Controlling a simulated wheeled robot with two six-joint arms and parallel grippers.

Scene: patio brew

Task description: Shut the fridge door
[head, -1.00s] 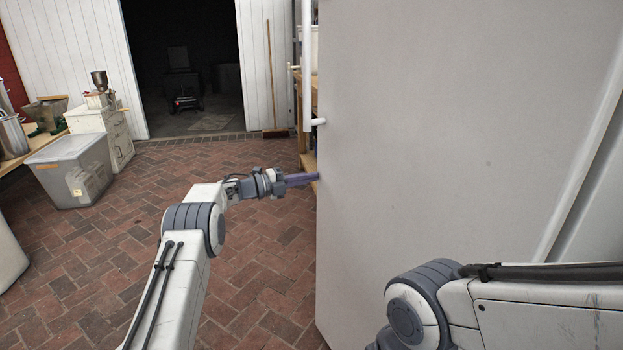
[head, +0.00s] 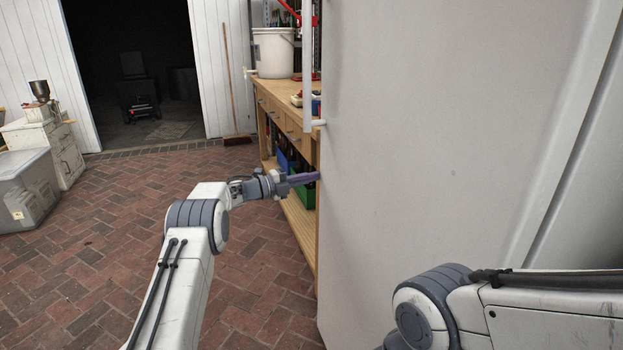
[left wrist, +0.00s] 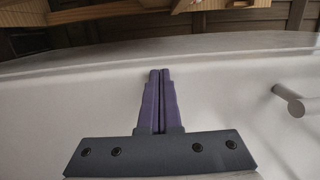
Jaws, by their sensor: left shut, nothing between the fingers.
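The white fridge door (head: 430,140) fills the right half of the head view, its free edge upright near the middle. A white bar handle (head: 308,70) stands off that edge. My left gripper (head: 316,177) is shut and empty, its purple fingertips at the door's edge below the handle. In the left wrist view the shut fingers (left wrist: 160,72) lie over the pale door panel (left wrist: 80,105), and a handle post (left wrist: 290,98) is at the right. I cannot tell whether the tips touch the door. My right arm shows at the lower right; its gripper is out of sight.
A wooden workbench (head: 280,110) with a white bucket (head: 272,52) stands behind the door edge. A broom (head: 229,90) leans on the back wall. A grey plastic bin (head: 28,195) and a drawer cabinet (head: 62,150) are at the left. The brick floor (head: 110,250) between is clear.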

